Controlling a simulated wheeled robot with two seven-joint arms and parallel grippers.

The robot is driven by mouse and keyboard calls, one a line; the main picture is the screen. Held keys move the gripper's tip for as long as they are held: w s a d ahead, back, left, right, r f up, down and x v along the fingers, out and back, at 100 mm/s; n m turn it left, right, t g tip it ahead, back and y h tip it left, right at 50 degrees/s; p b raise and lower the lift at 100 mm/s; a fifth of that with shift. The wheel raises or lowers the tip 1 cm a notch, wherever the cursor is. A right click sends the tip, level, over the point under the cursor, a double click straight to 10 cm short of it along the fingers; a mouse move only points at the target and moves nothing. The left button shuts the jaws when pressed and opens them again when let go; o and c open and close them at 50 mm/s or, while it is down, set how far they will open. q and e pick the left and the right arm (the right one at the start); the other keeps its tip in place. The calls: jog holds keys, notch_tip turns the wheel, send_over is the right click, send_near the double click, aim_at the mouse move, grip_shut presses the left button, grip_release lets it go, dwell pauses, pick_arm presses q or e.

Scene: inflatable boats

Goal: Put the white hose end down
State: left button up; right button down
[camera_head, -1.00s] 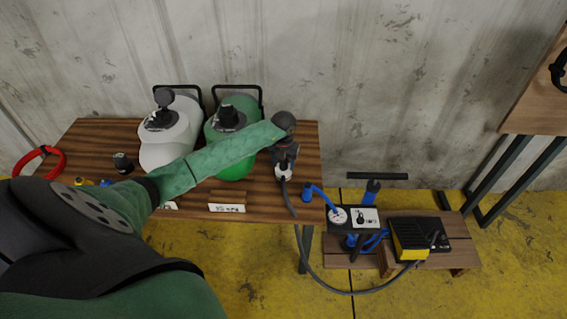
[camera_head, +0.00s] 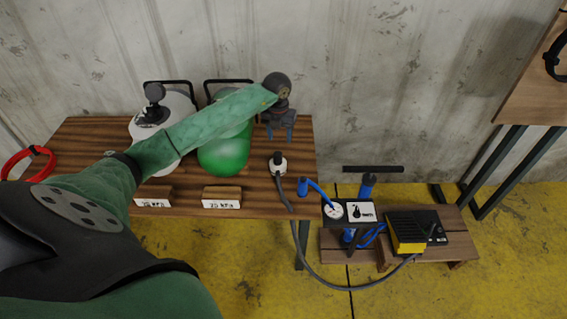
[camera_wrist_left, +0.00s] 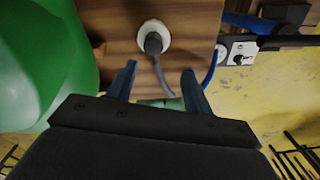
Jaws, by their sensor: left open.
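The white hose end (camera_head: 278,162) lies on the wooden table (camera_head: 255,205) near its right edge, with its grey hose (camera_head: 285,193) running over the front edge. The left wrist view also shows the white hose end (camera_wrist_left: 154,37), beyond the fingertips and touching neither. My left gripper (camera_head: 279,136) is open and empty, behind the hose end in the head view; its two fingers also show in the left wrist view (camera_wrist_left: 160,78). My right gripper is not in view.
A green tank (camera_head: 224,158) and a white tank (camera_head: 145,135) stand left of the gripper, partly behind my arm. A blue pump with a gauge (camera_head: 334,210) and a black and yellow foot pump (camera_head: 408,232) are on a low bench at right.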

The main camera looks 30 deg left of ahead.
pick_arm(q)
jog(key=s+d+f+m+t+h, duration=0.2)
jog(key=d+h, duration=0.7)
jog(key=d, duration=1.4)
jog(key=s+d+r+n+t+h, duration=0.55)
jog(key=d+r+n+t, duration=0.35)
jog(key=r+n+t, duration=0.25)
jog(key=s+a+f+n+y, duration=0.4)
jog(key=f+n+y, duration=0.2)
jog(key=n+y, duration=0.25)
jog(key=s+a+f+n+y, duration=0.45)
jog(key=f+n+y, duration=0.2)
jog(key=n, duration=0.35)
jog(key=s+d+f+n+g, duration=0.1)
jog(key=s+d+f+g, duration=0.1)
jog(key=s, duration=0.6)
jog(key=s+d+f+g+h, duration=0.1)
jog(key=s+f+g, duration=0.3)
jog(key=s, duration=0.4)
jog(key=s+d+f+n+g+h, duration=0.1)
jog(key=s+d+f+g, duration=0.2)
jog(key=s, duration=0.6)
jog(key=shift+d+n+g, duration=0.15)
jog(key=shift+n+g, duration=0.15)
jog(key=shift+g, duration=0.95)
